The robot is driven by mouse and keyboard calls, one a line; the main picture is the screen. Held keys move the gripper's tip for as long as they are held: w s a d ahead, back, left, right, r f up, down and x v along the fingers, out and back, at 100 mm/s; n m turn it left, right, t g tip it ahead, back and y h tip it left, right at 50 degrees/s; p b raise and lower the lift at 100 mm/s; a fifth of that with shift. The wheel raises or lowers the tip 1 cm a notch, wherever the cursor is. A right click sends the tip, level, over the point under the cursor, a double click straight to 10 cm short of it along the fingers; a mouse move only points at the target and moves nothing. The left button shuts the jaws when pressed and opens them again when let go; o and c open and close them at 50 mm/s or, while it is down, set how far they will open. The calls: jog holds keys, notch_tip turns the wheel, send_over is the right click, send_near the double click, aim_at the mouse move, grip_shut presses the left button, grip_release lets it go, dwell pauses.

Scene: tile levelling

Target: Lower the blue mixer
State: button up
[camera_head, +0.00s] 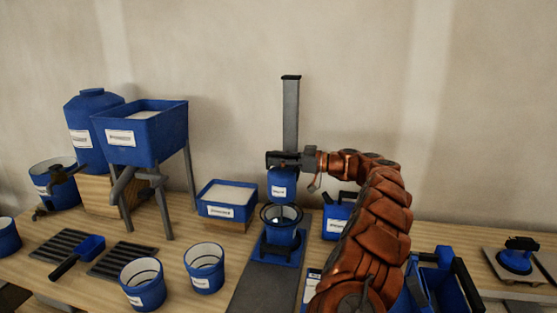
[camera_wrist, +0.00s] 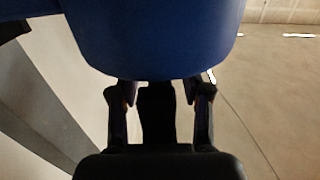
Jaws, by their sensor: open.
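The blue mixer (camera_head: 283,185) hangs on a carriage on a tall grey column (camera_head: 291,112), just above a dark-rimmed blue bucket (camera_head: 280,236) on a blue stand. Its blue body fills the top of the wrist view (camera_wrist: 155,35). My gripper (camera_head: 296,161) is at the mixer's carriage, reaching in from the right. In the wrist view, my gripper's two fingers (camera_wrist: 159,92) are apart, one on each side of a dark bar (camera_wrist: 157,112). The fingertips are partly hidden by the mixer, and I cannot tell whether they touch the bar.
A blue hopper (camera_head: 152,134) on grey legs and a blue tray (camera_head: 228,200) of white material stand to the left. Two blue buckets (camera_head: 204,268) (camera_head: 142,284) stand in front. A blue container (camera_head: 338,222) is close behind my arm. A blue caddy (camera_head: 440,285) is at right.

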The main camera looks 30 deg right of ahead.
jog(key=v, duration=1.2)
dwell(0.3)
